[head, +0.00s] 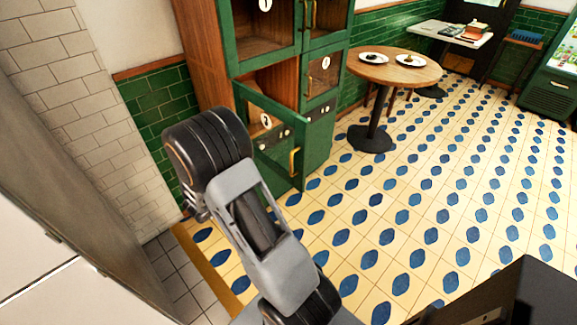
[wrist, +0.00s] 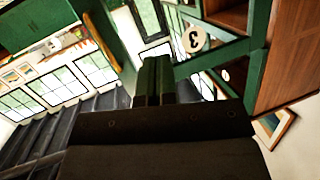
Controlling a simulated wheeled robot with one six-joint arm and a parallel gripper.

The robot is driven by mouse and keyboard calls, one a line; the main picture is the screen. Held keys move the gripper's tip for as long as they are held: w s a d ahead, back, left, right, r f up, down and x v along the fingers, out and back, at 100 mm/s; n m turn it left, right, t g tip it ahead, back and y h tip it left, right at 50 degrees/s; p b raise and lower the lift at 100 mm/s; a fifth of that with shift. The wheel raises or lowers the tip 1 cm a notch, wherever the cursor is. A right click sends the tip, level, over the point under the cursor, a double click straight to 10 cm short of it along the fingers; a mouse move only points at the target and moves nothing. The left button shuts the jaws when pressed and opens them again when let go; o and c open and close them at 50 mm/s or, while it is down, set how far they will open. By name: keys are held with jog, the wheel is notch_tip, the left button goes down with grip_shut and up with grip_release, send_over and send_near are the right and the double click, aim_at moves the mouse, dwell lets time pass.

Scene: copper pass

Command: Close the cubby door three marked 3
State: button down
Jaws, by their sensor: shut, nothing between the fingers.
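The cubby door three is a green-framed glass door standing open, swung out from the cabinet. In the wrist view its round pale plate (wrist: 193,39) reads 3, turned in the picture. In the head view my arm hides the fingertips.
The green and wood cabinet (head: 222,45) has more numbered cubbies above and beside the open one. A brick wall (head: 75,100) stands at the left. A round table (head: 395,72) with plates stands right of the cabinet. The tiled floor (head: 440,200) at the right is clear.

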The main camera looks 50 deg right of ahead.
jog(key=s+d+g+h, duration=0.1)
jog(key=s+d+g, duration=0.1)
jog(key=d, duration=0.5)
jog(key=s+d+f+m+g+h, duration=0.1)
jog(key=s+d+g, duration=0.1)
jog(key=s+d, duration=0.2)
jog(key=d, duration=0.3)
jog(key=shift+d+f+m+g+p, duration=0.3)
jog(key=shift+d+p, duration=0.05)
jog(key=shift+d, duration=0.05)
jog(key=shift+d, duration=0.1)
